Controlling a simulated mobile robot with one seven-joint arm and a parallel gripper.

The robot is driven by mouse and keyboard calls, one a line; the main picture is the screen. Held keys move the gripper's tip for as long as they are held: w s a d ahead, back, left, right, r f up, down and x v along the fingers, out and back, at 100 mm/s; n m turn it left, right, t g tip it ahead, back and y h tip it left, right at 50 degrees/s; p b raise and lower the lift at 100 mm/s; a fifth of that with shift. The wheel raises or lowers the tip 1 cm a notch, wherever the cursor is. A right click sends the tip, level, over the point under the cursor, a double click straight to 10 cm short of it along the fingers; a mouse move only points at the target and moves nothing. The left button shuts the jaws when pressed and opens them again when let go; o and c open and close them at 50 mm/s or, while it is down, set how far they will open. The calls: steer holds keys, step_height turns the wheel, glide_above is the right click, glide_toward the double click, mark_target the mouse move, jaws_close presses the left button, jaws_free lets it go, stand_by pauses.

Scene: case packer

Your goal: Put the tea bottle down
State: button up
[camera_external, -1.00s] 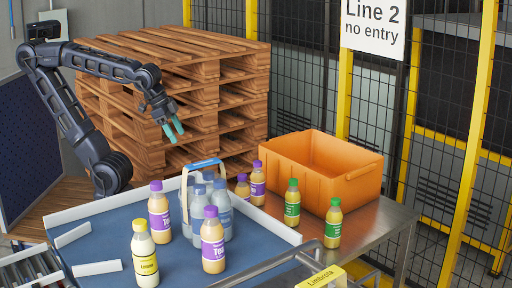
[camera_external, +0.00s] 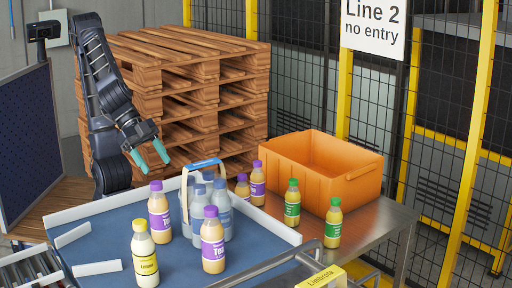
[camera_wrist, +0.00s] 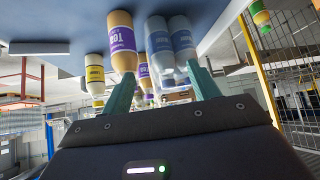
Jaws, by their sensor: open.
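Purple-capped bottles with purple labels, whose lettering seems to begin with T, stand upright on the blue tray (camera_external: 110,228): one at the front (camera_external: 213,246) and one further back (camera_external: 160,218). Two more purple-capped bottles (camera_external: 258,186) stand on the steel table near the crate. My gripper (camera_external: 147,155) is open and empty, above the tray's back-left side and apart from every bottle. In the wrist view my gripper (camera_wrist: 161,90) has nothing between its teal fingers. A purple-labelled bottle (camera_wrist: 122,40) shows upside down beyond them.
A carrier with a blue handle (camera_external: 204,164) and grey-blue bottles (camera_external: 221,205) stands on the tray. A yellow-labelled bottle (camera_external: 144,255) is at the front. Green-capped bottles (camera_external: 333,225) stand by the orange crate (camera_external: 350,190). Wooden pallets (camera_external: 190,90) rise behind.

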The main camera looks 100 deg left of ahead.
mark_target(156, 202)
steer(key=s+d+h, duration=0.1)
steer(key=s+d, duration=0.2)
steer(key=d, duration=0.3)
steer(key=shift+m, duration=0.4)
steer(key=shift+x, duration=5.3)
steer(key=shift+a, duration=0.1)
steer(key=c, duration=1)
step_height(156, 202, up, 18)
steer(key=shift+c, duration=0.2)
